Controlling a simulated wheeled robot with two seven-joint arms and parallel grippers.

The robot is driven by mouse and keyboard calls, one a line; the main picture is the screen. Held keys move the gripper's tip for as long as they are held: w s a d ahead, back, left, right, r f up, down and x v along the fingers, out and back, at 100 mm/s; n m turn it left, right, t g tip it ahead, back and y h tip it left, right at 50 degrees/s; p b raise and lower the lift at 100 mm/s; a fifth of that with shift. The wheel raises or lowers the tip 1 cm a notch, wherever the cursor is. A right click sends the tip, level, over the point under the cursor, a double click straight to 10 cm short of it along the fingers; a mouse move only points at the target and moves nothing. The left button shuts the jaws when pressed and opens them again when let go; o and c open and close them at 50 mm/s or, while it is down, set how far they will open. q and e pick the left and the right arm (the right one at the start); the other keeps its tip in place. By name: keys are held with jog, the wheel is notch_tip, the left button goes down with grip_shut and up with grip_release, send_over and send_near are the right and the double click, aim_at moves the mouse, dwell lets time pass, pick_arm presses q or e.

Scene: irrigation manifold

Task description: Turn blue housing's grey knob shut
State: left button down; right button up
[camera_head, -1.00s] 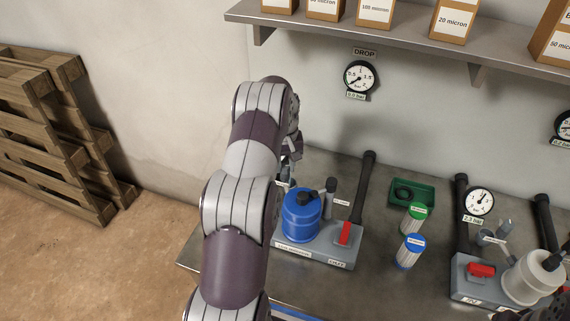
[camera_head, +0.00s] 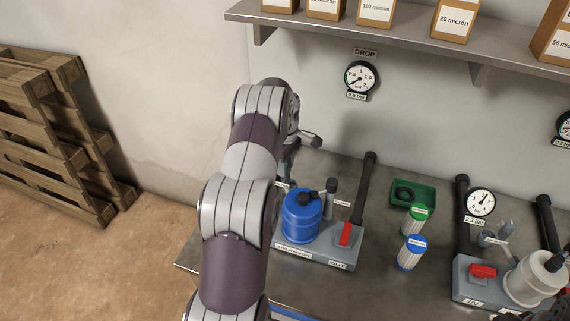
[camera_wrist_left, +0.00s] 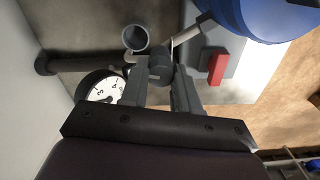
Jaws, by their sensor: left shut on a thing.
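The blue housing (camera_head: 301,216) stands on a grey base block at the left of the bench. Its blue body also fills the upper right of the wrist view (camera_wrist_left: 268,14). My left gripper (camera_wrist_left: 160,74) is shut on the grey knob (camera_wrist_left: 160,64), which sits between its two fingers. In the head view the left gripper (camera_head: 288,160) is behind and left of the blue housing, mostly hidden by my own arm, and that knob is hidden there.
A red lever (camera_head: 345,234) and a black upright pipe (camera_head: 364,188) are right of the housing. A green tray (camera_head: 428,190) and two cartridges (camera_head: 411,252) stand further right. A second manifold with a white housing (camera_head: 530,280) is at the right. A shelf (camera_head: 400,45) hangs above.

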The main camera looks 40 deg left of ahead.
pick_arm(q)
jog(key=shift+n, duration=1.1)
jog(key=shift+r, duration=0.1)
jog(key=c, duration=0.8)
grip_release()
jog(key=shift+r, duration=0.15)
notch_tip(320, 180, up, 4)
jog(key=shift+w+r+p, duration=0.1)
jog(key=shift+r+p, duration=0.05)
jog(key=shift+p, duration=0.2)
notch_tip(320, 180, up, 8)
jog(key=p, duration=0.6)
